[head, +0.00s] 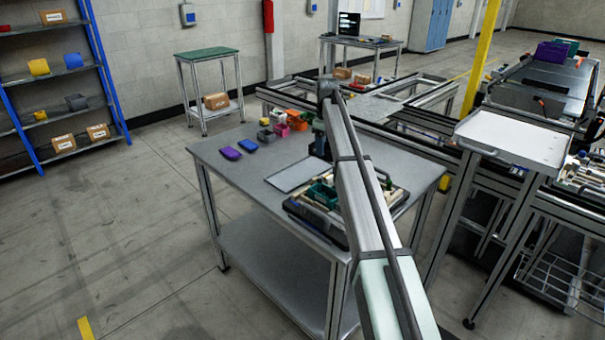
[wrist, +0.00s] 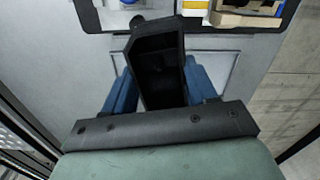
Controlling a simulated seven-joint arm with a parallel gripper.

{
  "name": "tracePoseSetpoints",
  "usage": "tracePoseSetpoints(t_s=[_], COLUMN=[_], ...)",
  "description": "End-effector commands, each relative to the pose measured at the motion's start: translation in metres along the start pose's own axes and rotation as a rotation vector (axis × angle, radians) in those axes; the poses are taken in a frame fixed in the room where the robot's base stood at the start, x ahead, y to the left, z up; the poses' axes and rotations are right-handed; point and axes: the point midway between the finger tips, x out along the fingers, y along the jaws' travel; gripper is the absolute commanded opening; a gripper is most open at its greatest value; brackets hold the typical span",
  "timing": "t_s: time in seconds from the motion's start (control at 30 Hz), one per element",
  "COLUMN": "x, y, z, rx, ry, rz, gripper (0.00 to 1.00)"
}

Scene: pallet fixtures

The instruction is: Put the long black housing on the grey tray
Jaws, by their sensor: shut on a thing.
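The long black housing (wrist: 160,75) is held between the blue fingers of my gripper (wrist: 160,88) in the wrist view. It is an open, hollow box shape that points away from the camera. My gripper is shut on it. Behind the housing lies a flat grey tray (wrist: 225,66), seen as a thin-edged rectangle. In the head view the grey tray (head: 293,176) lies flat on the table, and nothing shows on its visible part. My arm hides most of the gripper and the housing there. The height of the housing above the tray is hard to tell.
A black bin (head: 398,197) of mixed parts stands beside the tray on the table (head: 225,170). A purple piece (head: 230,153) and a blue piece (head: 248,145) lie at the left, with several coloured blocks behind. The table's front left is clear.

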Motion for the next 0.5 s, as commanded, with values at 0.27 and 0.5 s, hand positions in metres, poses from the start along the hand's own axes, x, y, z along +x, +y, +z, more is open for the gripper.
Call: tracePoseSetpoints(t_s=[0.27,0.5], x=[-0.001,-0.002], y=[0.061,0.069], z=[-0.073,-0.080], rx=[0.064,0.156], ry=[0.000,0.000], rz=[0.000,0.000], gripper=[0.23,0.23])
